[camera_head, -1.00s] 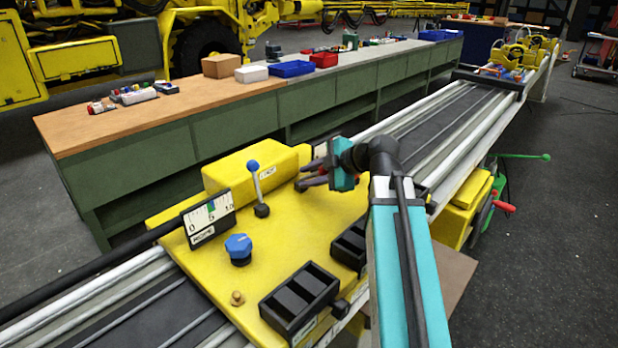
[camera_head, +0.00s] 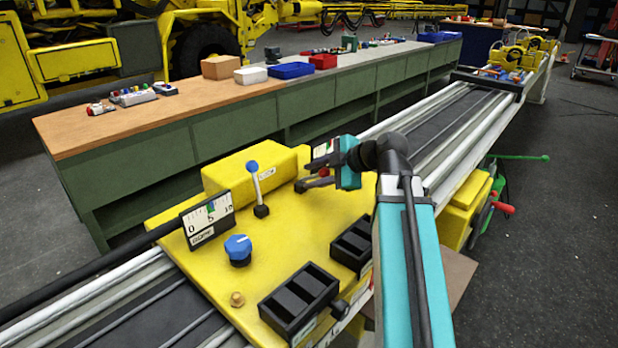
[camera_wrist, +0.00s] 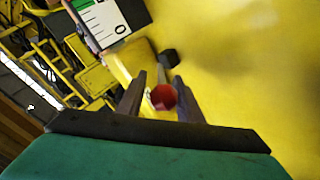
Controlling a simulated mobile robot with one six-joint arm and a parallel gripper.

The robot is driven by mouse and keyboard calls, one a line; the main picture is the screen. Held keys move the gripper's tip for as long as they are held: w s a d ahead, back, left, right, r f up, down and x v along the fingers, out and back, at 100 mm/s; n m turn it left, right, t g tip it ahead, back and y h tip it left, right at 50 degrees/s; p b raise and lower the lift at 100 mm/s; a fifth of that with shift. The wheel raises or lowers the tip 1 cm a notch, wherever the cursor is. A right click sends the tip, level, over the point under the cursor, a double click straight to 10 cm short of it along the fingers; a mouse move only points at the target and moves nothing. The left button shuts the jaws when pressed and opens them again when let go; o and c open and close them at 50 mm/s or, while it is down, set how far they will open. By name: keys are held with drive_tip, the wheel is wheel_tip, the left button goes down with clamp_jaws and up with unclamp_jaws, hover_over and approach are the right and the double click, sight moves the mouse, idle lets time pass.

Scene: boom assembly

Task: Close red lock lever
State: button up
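The red lock lever's round red knob (camera_wrist: 163,97) shows in the wrist view between the two dark fingers of my gripper (camera_wrist: 158,98), with a small gap at the left finger. Its shaft runs away toward the yellow panel. In the head view, my gripper (camera_head: 308,172) is open above the right back part of the yellow panel (camera_head: 290,225). A bit of the red knob (camera_head: 324,172) shows between the fingers there. The lever's base is mostly hidden by the gripper. I cannot tell whether the fingers touch the knob.
A blue-knobbed lever (camera_head: 257,190), a scale plate (camera_head: 208,218) and a blue dial (camera_head: 238,248) stand left of the gripper. Black slotted blocks (camera_head: 300,300) sit at the panel's front. A yellow box (camera_head: 245,168) stands behind. A long green workbench (camera_head: 235,125) lies beyond.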

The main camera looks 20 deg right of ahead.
drive_tip(key=v, duration=1)
drive_tip(key=shift+s+d+r+b, duration=0.15)
drive_tip(key=shift+s+b, duration=0.1)
drive_tip(key=shift+b, duration=0.15)
drive_tip(key=shift+s+d+r, duration=0.15)
drive_tip(key=shift+s+r, duration=0.1)
drive_tip(key=shift+s, duration=0.15)
